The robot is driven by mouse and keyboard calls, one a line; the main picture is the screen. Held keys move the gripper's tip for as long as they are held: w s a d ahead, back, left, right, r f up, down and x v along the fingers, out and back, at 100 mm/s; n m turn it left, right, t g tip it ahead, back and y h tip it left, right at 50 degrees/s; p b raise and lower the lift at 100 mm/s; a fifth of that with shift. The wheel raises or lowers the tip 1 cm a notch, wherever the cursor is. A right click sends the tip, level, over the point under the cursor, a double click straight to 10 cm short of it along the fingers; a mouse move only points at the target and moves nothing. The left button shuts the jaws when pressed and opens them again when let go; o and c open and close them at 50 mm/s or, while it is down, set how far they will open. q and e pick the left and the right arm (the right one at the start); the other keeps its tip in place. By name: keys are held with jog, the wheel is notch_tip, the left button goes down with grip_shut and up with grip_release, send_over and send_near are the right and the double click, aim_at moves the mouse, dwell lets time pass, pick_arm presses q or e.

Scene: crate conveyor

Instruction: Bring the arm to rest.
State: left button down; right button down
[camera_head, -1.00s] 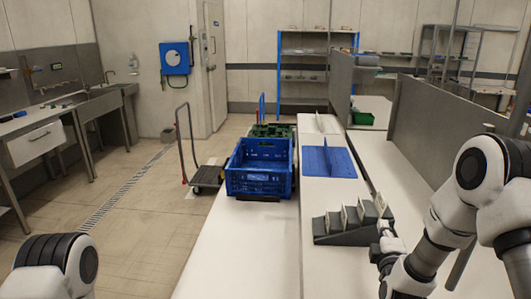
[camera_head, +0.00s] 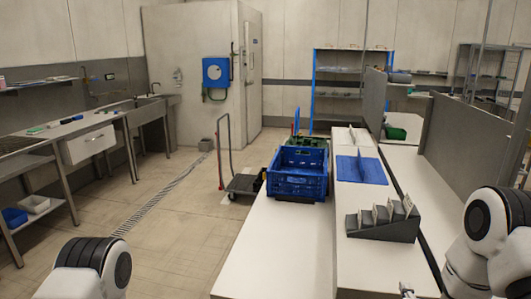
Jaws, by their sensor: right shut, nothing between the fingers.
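My right arm (camera_head: 480,245) comes in at the lower right, with its white and black joints in view. Only a small tip of my right gripper (camera_head: 406,290) shows at the bottom edge, in front of the grey card rack (camera_head: 383,229) and apart from it. It is shut and empty, and most of it is cut off by the frame. Of my left arm (camera_head: 90,268) only a white and black joint shows at the lower left. My left gripper is out of the picture.
A blue crate (camera_head: 297,184) stands on the white conveyor (camera_head: 275,250), with a green crate (camera_head: 305,145) behind it. A blue divider piece (camera_head: 361,171) lies on the white counter beside it. A trolley (camera_head: 243,184) stands on the floor. The near conveyor is clear.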

jog(key=s+a+f+m+g+y, duration=0.15)
jog(key=s+a+f+g, duration=0.25)
jog(key=s+f, duration=0.45)
jog(key=s+a+f+m+g+y, duration=0.1)
jog(key=s+a+f+g+y, duration=0.15)
jog(key=s+f, duration=0.6)
jog(key=s+a+f+m+g, duration=0.2)
jog(key=s+m+g, duration=0.2)
jog(key=s, duration=0.5)
jog(key=s+a+f+m+g, duration=0.1)
jog(key=s+m+g, duration=0.3)
jog(key=s+m, duration=0.5)
jog(key=shift+s+a+f+g+y, duration=0.3)
jog(key=shift+s+a+f+g, duration=0.05)
jog(key=shift+f, duration=0.4)
